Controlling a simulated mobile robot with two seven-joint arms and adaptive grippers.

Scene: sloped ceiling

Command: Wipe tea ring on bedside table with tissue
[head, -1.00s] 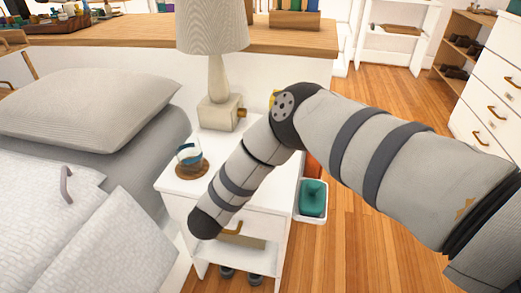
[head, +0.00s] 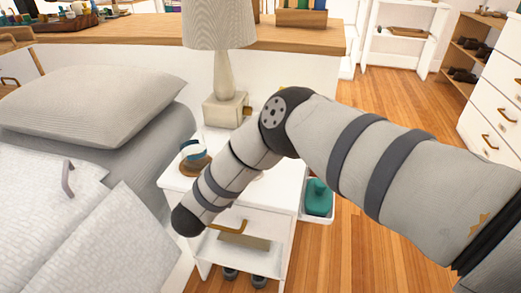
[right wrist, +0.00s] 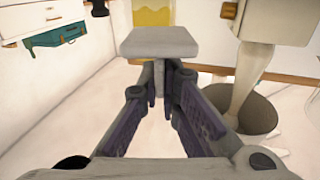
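The white bedside table (head: 173,181) stands beside the bed in the head view. My right arm crosses above it and hides much of its top. I cannot make out the tea ring. In the right wrist view my right gripper (right wrist: 163,88) has its fingers drawn together at the tips. They pinch a pale grey flat pad with a narrow stem, which looks like the tissue (right wrist: 160,42). The pad is clear of the fingers on its far side; I cannot tell whether it touches the table. My left gripper is not in view.
A glass (head: 190,150) on a brown coaster (head: 190,168) stands at the table's left, close to my forearm. A lamp (head: 223,75) stands at the back. A yellow object (right wrist: 152,13) shows past the pad. A white bin (head: 318,216) with a teal item hangs right.

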